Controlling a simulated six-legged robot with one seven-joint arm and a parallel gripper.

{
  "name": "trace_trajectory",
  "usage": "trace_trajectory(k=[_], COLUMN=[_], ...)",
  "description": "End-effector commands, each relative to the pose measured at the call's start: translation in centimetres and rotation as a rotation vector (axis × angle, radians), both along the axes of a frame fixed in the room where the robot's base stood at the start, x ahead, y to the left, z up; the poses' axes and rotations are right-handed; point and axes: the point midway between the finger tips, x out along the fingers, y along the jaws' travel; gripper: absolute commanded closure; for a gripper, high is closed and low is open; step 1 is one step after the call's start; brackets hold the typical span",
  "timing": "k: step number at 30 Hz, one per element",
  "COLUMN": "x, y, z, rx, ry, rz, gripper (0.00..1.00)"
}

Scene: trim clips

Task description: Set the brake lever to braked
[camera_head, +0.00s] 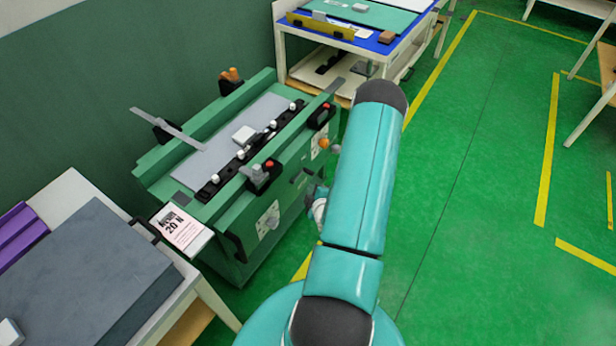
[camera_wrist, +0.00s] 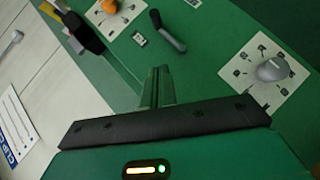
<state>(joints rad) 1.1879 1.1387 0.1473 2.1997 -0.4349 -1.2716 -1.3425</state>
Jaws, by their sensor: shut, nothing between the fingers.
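The green clip machine (camera_head: 200,205) stands against the wall. On its front panel a black-handled lever (camera_wrist: 172,40) sticks out beside a small black-and-white label (camera_wrist: 139,38); I take it for the brake lever, but cannot read its marking. It also shows in the head view (camera_head: 304,179), between two white plates. My gripper (camera_wrist: 158,85) is shut and empty in the wrist view. Its fingertips appear below the lever in the picture; whether they touch the panel I cannot tell. In the head view my arm hides the fingers.
A grey knob sits on a white marked plate (camera_wrist: 256,88) right of the lever. An orange knob (camera_head: 325,143) is on the other plate. A grey block (camera_head: 80,270) covers the left table. A blue-topped table (camera_head: 385,45) stands behind.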

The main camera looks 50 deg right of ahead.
Motion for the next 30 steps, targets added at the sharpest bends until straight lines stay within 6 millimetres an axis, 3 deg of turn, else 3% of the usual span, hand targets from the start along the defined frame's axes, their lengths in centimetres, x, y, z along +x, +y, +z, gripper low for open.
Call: trace_trajectory(k=[16,22,30], x=[7.5,7.6,7.7], y=[-4.8,-7.2,-8.0], z=[-3.9,-5.6,-6.0], rx=[0.000,0.002,0.000], ry=[-0.002,-0.001,-0.001], rz=[0.000,-0.001,0.003], gripper=[1.00,1.00,1.00])
